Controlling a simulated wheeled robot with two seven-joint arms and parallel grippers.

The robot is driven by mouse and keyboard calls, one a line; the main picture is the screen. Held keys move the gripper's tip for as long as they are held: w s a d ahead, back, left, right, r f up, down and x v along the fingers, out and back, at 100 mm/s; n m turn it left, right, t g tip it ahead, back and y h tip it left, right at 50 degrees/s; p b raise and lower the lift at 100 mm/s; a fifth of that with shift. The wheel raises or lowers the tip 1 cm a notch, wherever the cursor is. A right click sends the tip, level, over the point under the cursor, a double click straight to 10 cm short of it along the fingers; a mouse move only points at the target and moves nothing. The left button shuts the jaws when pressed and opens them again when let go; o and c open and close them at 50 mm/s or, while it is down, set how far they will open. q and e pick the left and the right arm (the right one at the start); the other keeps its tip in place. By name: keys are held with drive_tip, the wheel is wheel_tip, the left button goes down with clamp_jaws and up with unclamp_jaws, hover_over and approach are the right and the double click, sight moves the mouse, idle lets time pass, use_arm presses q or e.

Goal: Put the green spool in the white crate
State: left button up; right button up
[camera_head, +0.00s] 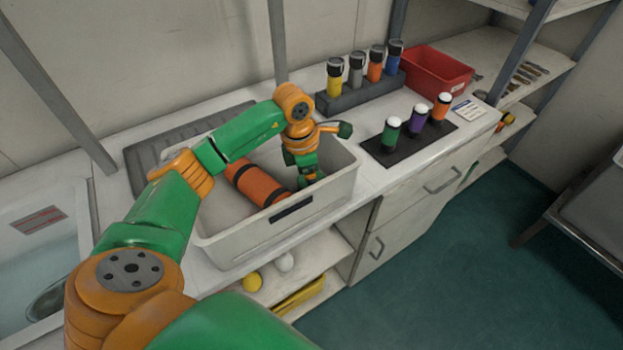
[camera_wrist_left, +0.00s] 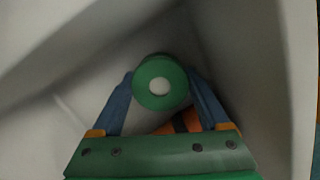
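The white crate (camera_head: 215,247) stands on the counter, with an orange cylinder with black bands (camera_head: 256,184) lying inside. My left gripper (camera_head: 309,176) reaches down into the right end of the crate. In the left wrist view the green spool (camera_wrist_left: 150,93) shows end-on as a green disc with a white centre. It sits between the two blue fingers of my left gripper (camera_wrist_left: 162,88), which touch its sides. The crate's pale inner walls surround it. Whether the spool touches the crate floor is not clear. My right gripper is not in view.
A dark mat (camera_head: 408,149) right of the crate holds green, purple and orange white-topped cylinders. A dark rack (camera_head: 350,98) of several canisters and a red bin (camera_head: 436,72) stand behind. A water-filled basin (camera_head: 40,255) is at the left.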

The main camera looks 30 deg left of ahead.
sight(304, 181)
use_arm(q)
drive_tip(key=shift+o, duration=1.2)
wheel_tip(304, 181, up, 12)
drive_tip(key=s+a, duration=0.1)
drive_tip(key=shift+a, duration=0.15)
drive_tip(key=shift+s+r, duration=0.1)
